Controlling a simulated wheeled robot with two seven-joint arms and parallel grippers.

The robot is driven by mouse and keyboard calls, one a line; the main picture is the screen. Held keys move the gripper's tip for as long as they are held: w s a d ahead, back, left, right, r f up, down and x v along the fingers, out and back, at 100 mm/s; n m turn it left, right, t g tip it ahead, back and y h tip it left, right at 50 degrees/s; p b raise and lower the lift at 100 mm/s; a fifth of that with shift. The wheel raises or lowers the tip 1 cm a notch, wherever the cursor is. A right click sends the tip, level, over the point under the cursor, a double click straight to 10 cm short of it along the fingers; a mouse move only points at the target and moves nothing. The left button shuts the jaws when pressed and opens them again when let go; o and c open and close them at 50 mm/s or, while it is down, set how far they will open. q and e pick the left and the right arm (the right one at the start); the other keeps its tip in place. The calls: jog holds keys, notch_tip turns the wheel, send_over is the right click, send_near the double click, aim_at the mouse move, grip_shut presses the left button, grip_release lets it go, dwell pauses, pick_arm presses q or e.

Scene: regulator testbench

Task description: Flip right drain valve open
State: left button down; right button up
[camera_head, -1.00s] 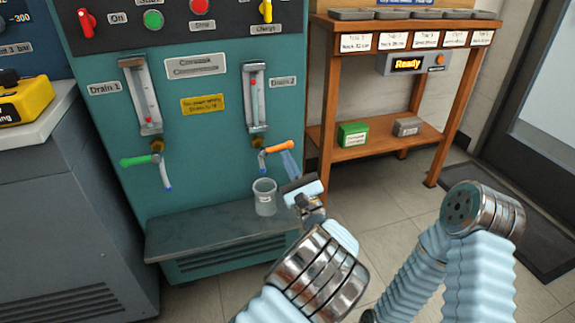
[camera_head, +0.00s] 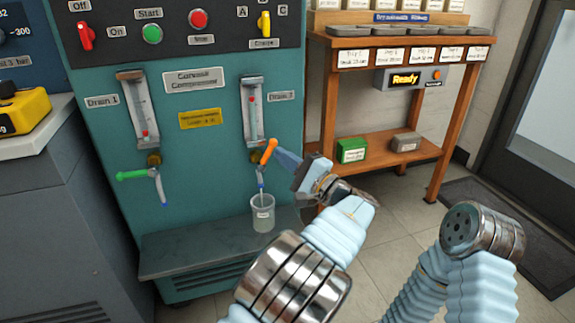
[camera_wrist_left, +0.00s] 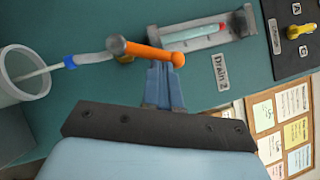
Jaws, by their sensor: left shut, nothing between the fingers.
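The right drain valve's orange handle (camera_head: 268,151) sits below the Drain 2 gauge (camera_head: 253,110) and now tilts steeply up to the right. It also shows in the left wrist view (camera_wrist_left: 150,52). My left gripper (camera_head: 287,158) is shut and empty, with its blue fingertips at the handle's right side. In the left wrist view the fingertips (camera_wrist_left: 160,68) meet or nearly meet the handle; contact is hard to tell. A clear cup (camera_head: 263,213) stands below the valve's spout, with a thin pale line running down into it. My right gripper is not visible, only the arm's metal end.
The left drain valve (camera_head: 135,175) has a green handle lying nearly level. A wooden shelf table (camera_head: 380,150) stands to the right, holding a green box (camera_head: 351,150). Floor between is free.

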pick_arm(q)
jog(key=n+g, duration=0.1)
jog(key=a+r+n+h+b, duration=0.1)
jog(key=n, duration=0.1)
jog(key=a+r+n+g, duration=0.1)
jog(key=n, duration=0.1)
jog(key=shift+s+g+h, duration=0.3)
jog(key=shift+s, duration=0.05)
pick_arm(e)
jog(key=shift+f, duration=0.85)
pick_arm(q)
jog(key=shift+b, duration=0.3)
